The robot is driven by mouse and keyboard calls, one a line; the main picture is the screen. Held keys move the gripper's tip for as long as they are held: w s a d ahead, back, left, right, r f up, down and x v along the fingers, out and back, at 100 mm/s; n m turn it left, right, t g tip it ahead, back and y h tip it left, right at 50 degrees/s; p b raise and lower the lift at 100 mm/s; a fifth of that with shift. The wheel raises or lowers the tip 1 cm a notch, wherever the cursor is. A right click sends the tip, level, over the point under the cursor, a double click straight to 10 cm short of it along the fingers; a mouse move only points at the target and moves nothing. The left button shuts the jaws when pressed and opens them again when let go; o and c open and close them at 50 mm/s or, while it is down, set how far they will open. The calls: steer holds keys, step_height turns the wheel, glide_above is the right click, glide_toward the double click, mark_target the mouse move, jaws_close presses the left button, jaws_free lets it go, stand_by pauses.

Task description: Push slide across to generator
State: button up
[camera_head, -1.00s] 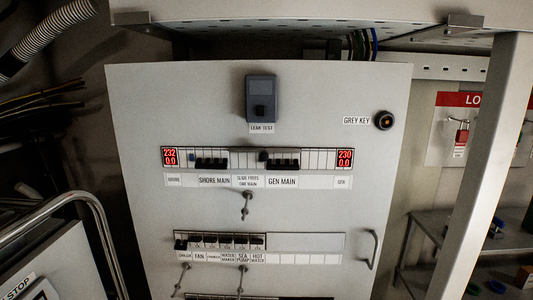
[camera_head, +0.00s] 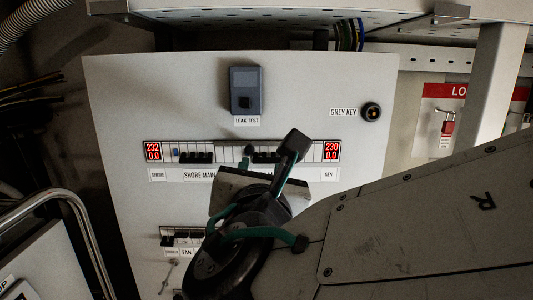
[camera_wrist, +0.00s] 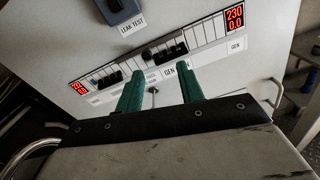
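The slide (camera_head: 248,150) is a small dark block in the upper breaker row, between the SHORE MAIN breakers (camera_head: 196,157) and GEN MAIN breakers (camera_head: 266,157). It also shows in the wrist view (camera_wrist: 148,54), just left of the GEN MAIN breakers (camera_wrist: 171,52). My gripper (camera_wrist: 160,80) has two green fingers, apart with nothing between them that I can see held. They point at the panel below the breaker row. In the head view, my gripper (camera_head: 247,165) hides the label under the slide and part of the GEN MAIN label. Contact cannot be told.
Red displays (camera_head: 152,151) and (camera_head: 331,151) flank the row. The leak test unit (camera_head: 245,91) sits above it, the grey key switch (camera_head: 371,111) upper right. A small metal stem (camera_wrist: 154,91) protrudes below the row. A lower breaker row (camera_head: 181,237) is partly hidden.

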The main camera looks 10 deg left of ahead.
mark_target(250, 150)
steer(key=shift+n+y, duration=0.5)
steer(key=x, duration=0.2)
steer(key=a+x, duration=0.1)
steer(key=x, duration=0.4)
steer(key=shift+a+r, duration=0.1)
steer(key=shift+a, duration=0.3)
jaws_close()
